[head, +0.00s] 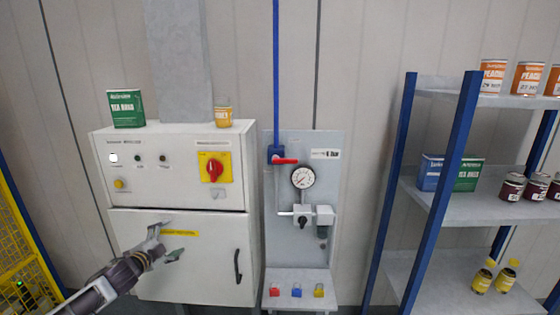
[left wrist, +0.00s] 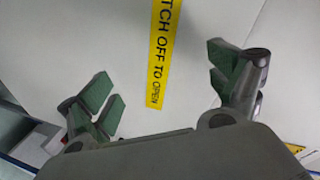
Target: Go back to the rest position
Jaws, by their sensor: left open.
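My left gripper (head: 166,245) comes in from the lower left in the head view. It is in front of the lower door of a white control cabinet (head: 196,276). In the left wrist view its two green-padded fingers (left wrist: 162,100) are spread wide with nothing between them. Beyond the fingers is the white door with a yellow label strip (left wrist: 161,50), part of whose text reads "TO OPEN". I cannot tell whether the fingers touch the door. My right gripper is in neither view.
The cabinet carries a red rotary switch (head: 214,169) and a dark door handle (head: 238,266). A yellow fence (head: 22,240) is at left.

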